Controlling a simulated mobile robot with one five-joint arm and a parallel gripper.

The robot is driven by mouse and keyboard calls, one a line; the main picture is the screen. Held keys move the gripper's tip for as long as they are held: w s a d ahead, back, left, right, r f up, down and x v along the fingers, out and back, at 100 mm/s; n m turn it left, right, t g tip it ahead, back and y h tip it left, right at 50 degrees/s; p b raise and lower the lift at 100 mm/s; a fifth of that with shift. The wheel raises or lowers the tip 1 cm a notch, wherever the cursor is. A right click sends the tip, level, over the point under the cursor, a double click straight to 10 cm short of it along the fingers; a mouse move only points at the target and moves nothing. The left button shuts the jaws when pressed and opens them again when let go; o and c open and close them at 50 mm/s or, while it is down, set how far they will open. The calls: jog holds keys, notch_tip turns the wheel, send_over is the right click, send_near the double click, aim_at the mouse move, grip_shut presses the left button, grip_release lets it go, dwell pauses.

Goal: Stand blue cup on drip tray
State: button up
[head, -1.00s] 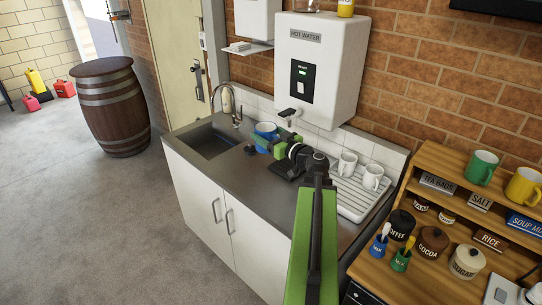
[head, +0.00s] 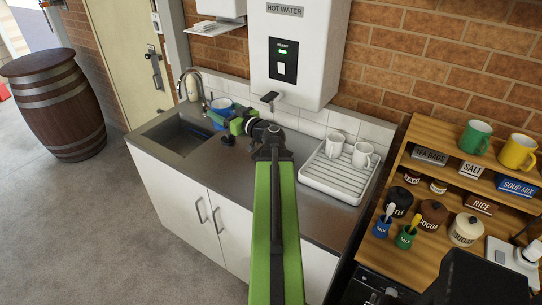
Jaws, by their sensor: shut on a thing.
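The blue cup (head: 221,105), with a pale inside, is at the back of the counter, just right of the sink tap. My gripper (head: 222,117) is shut on it; the green jaws partly cover its lower side. I cannot tell whether the cup touches the counter. A white ribbed tray (head: 318,180) lies on the right of the counter with two white mugs on it. I cannot tell whether this is the drip tray. My arm covers part of the counter below the hot water spout (head: 270,97).
The sink (head: 181,135) is left of the cup. The white hot water unit (head: 296,55) hangs above the counter. White mugs (head: 350,150) stand at the ribbed tray's back. A wooden shelf (head: 450,192) with jars and cups is at the right. A barrel (head: 55,105) stands at the left.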

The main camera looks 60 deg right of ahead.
jog(key=s+d+f+m+g+h+b, duration=0.1)
jog(key=s+d+f+m+h+b, duration=0.15)
jog(key=d+f+b, duration=0.45)
jog(key=s+d+f+m+g+h+b, duration=0.15)
jog(key=d+f+h+b, duration=0.35)
jog(key=d, duration=0.5)
jog(key=s+d+r+m+g+h+p, duration=0.1)
jog(key=s+d+m+g+h+p, duration=0.15)
jog(key=s, duration=0.25)
jog(key=shift+m, duration=0.25)
jog(key=f+b, duration=0.6)
jog(key=f, duration=0.1)
jog(key=f+b, duration=0.3)
jog(key=b, duration=0.1)
jog(key=shift+w+a+f, duration=0.1)
jog(key=shift+a+f, duration=0.15)
jog(key=shift+f, duration=0.1)
jog(key=shift+r, duration=0.25)
jog(key=shift+f+b, duration=0.4)
jog(key=shift+f, duration=0.15)
jog(key=shift+a, duration=0.1)
jog(key=o, duration=1.8)
